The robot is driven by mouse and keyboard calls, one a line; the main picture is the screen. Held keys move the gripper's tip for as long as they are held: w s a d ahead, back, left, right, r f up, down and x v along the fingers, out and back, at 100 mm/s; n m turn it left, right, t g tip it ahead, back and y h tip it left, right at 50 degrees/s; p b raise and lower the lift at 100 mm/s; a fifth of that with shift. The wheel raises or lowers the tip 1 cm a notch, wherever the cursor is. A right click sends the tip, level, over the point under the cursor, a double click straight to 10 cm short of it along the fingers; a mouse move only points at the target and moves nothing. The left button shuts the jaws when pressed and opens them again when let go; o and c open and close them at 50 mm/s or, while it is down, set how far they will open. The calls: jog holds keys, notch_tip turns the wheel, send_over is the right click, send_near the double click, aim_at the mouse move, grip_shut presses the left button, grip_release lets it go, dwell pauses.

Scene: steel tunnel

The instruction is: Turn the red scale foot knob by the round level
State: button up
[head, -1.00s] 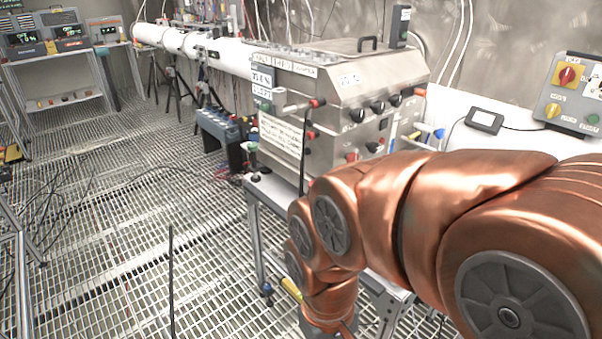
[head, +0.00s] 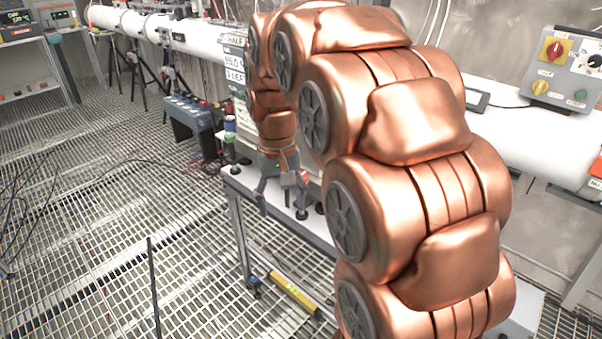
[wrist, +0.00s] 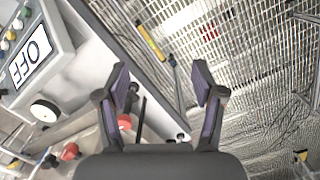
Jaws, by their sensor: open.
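My gripper (head: 282,197) is open and points down over the front edge of the white bench. In the wrist view, my gripper (wrist: 162,80) has its two fingers spread apart with nothing held between them. A red round part (wrist: 125,122) shows just beside the left finger, partly hidden by it, near a dark knob (wrist: 131,92). Another red knob (wrist: 70,152) lies farther lower left. I cannot tell which red part is the scale foot knob. A white disc with a dark side (wrist: 45,110) may be the round level; this is unclear.
A panel marked OFF (wrist: 35,55) stands at the wrist view's left. A yellow bar (head: 294,293) lies low beside the bench leg (head: 240,240). My arm hides most of the steel box. The grated floor (head: 90,240) at left is mostly open, with cables.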

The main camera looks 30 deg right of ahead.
jog(key=w+d+m, duration=0.2)
jog(key=w+d, duration=0.5)
jog(key=w, duration=0.2)
jog(key=m, duration=0.1)
send_over(302, 175)
jog(key=shift+f+t, duration=0.4)
jog(key=shift+f, duration=0.2)
jog(key=shift+w+d+f, duration=0.1)
jog(key=shift+f, duration=0.15)
jog(key=shift+f+p, duration=0.7)
jog(key=shift+f, duration=3)
jog(key=c, duration=1.1)
jog(key=shift+c, duration=0.2)
